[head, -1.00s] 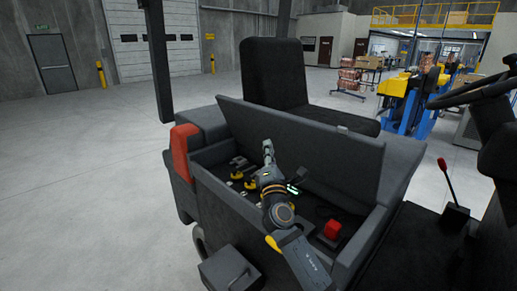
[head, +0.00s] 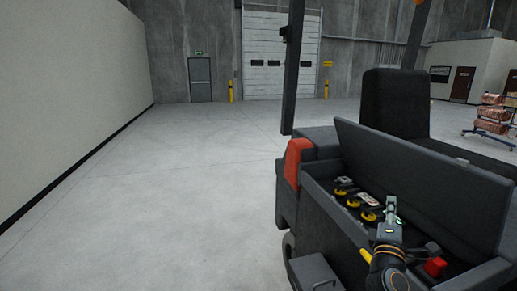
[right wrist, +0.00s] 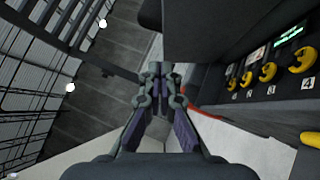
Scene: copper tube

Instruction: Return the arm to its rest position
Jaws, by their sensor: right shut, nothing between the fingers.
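My right arm reaches up from the bottom of the head view, and its gripper (head: 391,203) is over the open compartment (head: 345,240) of a dark grey vehicle. In the right wrist view the right gripper's fingers (right wrist: 156,72) are shut together, with nothing between them. Several yellow knobs (head: 369,216) are inside the compartment, left of the gripper in the head view. In the right wrist view they are a row of yellow knobs (right wrist: 267,72) with number labels, beside a lit green display (right wrist: 290,35), apart from the fingers. My left gripper is not in view.
The compartment's raised lid (head: 425,180) stands behind the gripper. A red switch (head: 435,267) is close to the arm's right. A black seat (head: 396,100) and a dark post (head: 295,70) rise beyond. Open concrete floor (head: 190,200) lies to the left, up to a pale wall (head: 60,100).

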